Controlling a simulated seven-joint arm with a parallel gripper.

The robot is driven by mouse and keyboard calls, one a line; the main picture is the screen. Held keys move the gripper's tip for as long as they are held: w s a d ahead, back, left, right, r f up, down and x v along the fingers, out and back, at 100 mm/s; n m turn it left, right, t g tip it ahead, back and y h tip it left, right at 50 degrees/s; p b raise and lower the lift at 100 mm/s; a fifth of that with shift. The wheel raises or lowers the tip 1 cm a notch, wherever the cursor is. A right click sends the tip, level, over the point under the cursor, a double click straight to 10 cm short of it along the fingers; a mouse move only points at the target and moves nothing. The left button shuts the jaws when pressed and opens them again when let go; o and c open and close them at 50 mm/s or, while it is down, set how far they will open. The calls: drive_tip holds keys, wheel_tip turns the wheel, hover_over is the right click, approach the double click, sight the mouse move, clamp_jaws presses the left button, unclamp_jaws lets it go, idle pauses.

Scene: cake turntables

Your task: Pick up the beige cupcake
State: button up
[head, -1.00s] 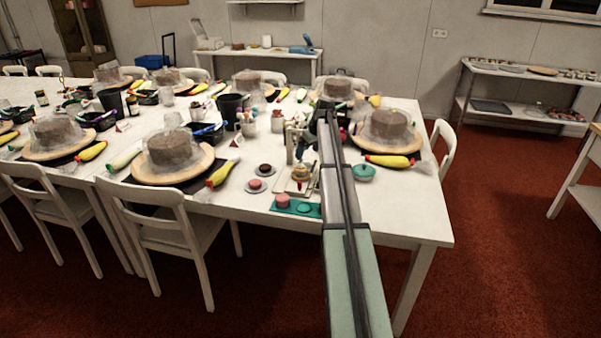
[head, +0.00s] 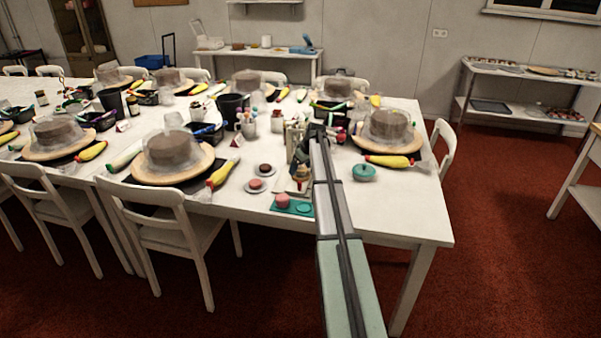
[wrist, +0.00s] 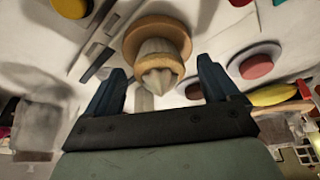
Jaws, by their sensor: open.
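The beige cupcake (wrist: 157,62), with a pale swirled top and a tan base, shows in the upper middle of the wrist view. My gripper (wrist: 161,67) is open, with one dark blue finger on each side of the cupcake in that view and clear space between. I cannot tell how far the fingertips are above or short of it. In the head view my gripper (head: 300,168) is over the front part of the white table and largely hides the cupcake.
Dark and pink round cakes on small plates (head: 256,186) stand left of my gripper. A teal tray (head: 293,206) with a pink item lies in front. A teal lidded pot (head: 364,173) stands to the right, and cups with tools (head: 248,125) stand behind.

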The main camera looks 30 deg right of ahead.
drive_tip(key=shift+c, duration=0.2)
drive_tip(key=c, duration=1.2)
